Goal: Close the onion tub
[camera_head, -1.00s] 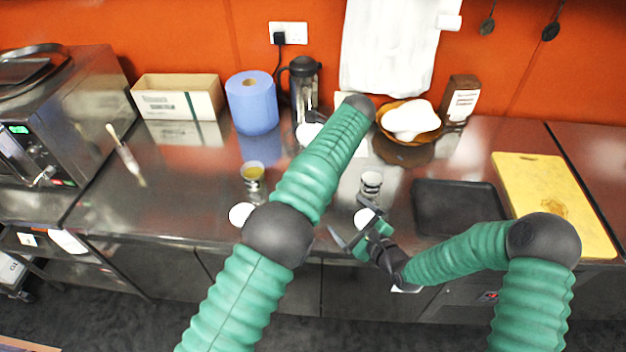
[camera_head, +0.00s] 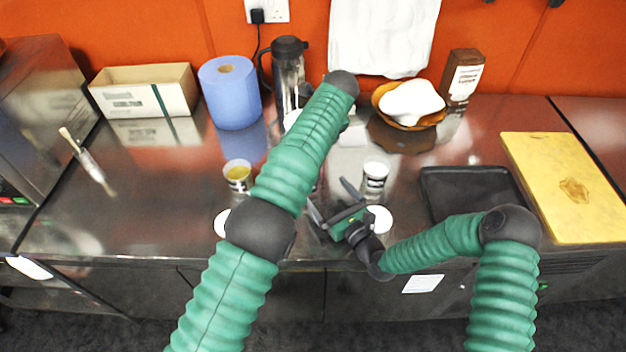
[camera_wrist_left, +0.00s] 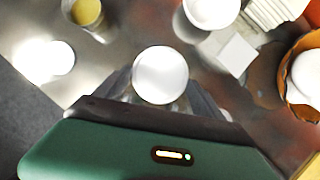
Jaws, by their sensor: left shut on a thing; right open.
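A small tub with white content (camera_head: 375,178) stands upright right of centre in the head view, with a white lid (camera_head: 380,218) in front of it. A yellow-filled tub (camera_head: 238,177) stands to the left, with another lid (camera_head: 222,222) in front; these also show in the left wrist view (camera_wrist_left: 88,12). I cannot read which tub is onion. My left gripper (camera_wrist_left: 160,100) is shut on a round white-topped thing (camera_wrist_left: 160,75); my arm hides both in the head view. My right gripper (camera_head: 336,206) is open and empty, left of the near lid.
A black tray (camera_head: 470,190) and yellow board (camera_head: 568,190) lie right. The counter's left middle is mostly clear.

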